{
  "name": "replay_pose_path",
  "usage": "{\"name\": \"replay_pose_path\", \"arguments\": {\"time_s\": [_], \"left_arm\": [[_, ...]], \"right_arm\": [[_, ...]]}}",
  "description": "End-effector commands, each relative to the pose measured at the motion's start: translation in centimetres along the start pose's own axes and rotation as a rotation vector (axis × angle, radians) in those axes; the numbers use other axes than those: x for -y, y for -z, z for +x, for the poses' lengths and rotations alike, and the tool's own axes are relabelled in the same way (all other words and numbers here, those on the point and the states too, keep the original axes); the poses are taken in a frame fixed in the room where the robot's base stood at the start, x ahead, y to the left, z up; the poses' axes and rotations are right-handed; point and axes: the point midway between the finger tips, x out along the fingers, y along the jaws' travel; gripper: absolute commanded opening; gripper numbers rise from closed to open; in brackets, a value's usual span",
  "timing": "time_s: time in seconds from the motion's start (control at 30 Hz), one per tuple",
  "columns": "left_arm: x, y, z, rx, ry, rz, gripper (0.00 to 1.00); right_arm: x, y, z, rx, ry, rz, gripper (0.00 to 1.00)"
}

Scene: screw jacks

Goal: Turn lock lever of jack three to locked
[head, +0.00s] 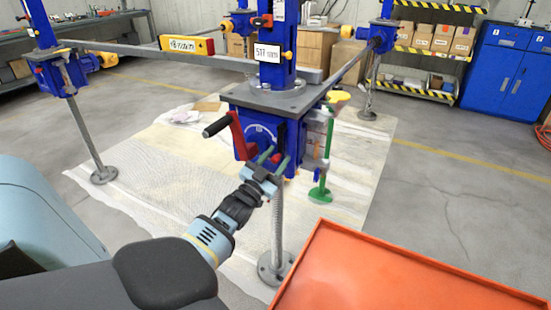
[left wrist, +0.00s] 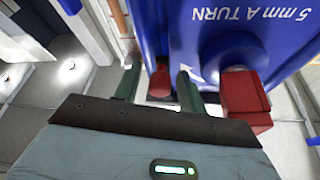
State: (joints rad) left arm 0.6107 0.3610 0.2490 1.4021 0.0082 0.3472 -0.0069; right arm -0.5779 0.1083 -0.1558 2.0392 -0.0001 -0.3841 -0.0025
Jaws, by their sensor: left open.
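The nearest jack is a blue housing (head: 240,133) under a grey plate, with a red crank arm (head: 237,135) and black grip on its left. No number three is readable on it. My left gripper (head: 277,156) is at the lower front of this housing, its two green fingers apart. In the left wrist view, a red rounded lever end (left wrist: 160,82) shows between the open fingers (left wrist: 158,85); I cannot tell whether they touch it. A red block (left wrist: 245,102) is just right of the right finger. The rest of the lever is hidden. My right gripper is out of view.
An orange tray-like top (head: 400,275) fills the lower right. A green stand (head: 321,185) is right of the jack, and a threaded screw (head: 277,225) runs down to a round foot. Other jacks stand at left and back, joined by grey shafts.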

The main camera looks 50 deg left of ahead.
Motion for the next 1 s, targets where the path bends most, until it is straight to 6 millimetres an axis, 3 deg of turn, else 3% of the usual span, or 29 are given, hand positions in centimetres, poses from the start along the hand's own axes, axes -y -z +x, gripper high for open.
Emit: {"name": "replay_pose_path", "arguments": {"time_s": [0.07,0.37,0.73,1.0], "left_arm": [[0.0,0.0,0.0,0.0,0.0,0.0,0.4],[0.0,0.0,0.0,0.0,-0.001,0.0,0.0],[-0.3,0.0,0.1,0.0,0.005,-0.019,0.0],[-1.4,0.1,0.9,0.001,0.054,-0.142,0.0]], "right_arm": [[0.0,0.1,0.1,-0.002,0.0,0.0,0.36],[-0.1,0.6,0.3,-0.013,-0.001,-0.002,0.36],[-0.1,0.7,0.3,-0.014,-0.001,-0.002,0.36],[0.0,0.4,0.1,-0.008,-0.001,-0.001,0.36]]}}
